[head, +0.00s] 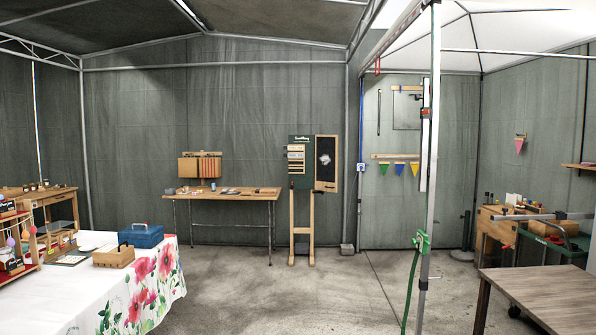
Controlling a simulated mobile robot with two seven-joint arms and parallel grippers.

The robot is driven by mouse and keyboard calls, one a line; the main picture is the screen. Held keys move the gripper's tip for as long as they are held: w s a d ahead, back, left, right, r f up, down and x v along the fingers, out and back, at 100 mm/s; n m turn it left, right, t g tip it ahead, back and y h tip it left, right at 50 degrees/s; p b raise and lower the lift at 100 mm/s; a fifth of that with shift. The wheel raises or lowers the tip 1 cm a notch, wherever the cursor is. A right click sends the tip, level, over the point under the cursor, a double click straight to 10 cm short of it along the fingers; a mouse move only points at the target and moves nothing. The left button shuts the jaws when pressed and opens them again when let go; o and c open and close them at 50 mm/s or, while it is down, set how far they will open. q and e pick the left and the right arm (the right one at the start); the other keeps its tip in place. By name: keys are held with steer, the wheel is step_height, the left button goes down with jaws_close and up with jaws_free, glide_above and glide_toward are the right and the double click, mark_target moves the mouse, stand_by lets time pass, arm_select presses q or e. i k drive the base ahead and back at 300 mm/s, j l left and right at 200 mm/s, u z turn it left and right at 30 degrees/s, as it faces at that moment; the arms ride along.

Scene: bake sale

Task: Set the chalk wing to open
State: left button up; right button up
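A dark green sign board (301,142) with white lettering and several pale strips stands on a wooden easel (291,225) near the back wall. The chalk wing (325,163), a wood-framed black panel with a pale chalk mark, sits at the sign's right edge. It shows its black face to me and stands out to the right beside the sign. Its exact hinge angle is hard to tell from here. Neither of my grippers is in view.
A work table (225,196) stands left of the easel. A flower-print covered table (95,312) fills the near left. A metal tent pole (432,150) with a green hose (411,290) and a wooden table (545,295) are at right. The concrete floor (290,290) between is clear.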

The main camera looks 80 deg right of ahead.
mark_target(326, 147)
steer(key=z, duration=2.8)
steer(key=u, duration=0.25)
steer(key=i, duration=4.6)
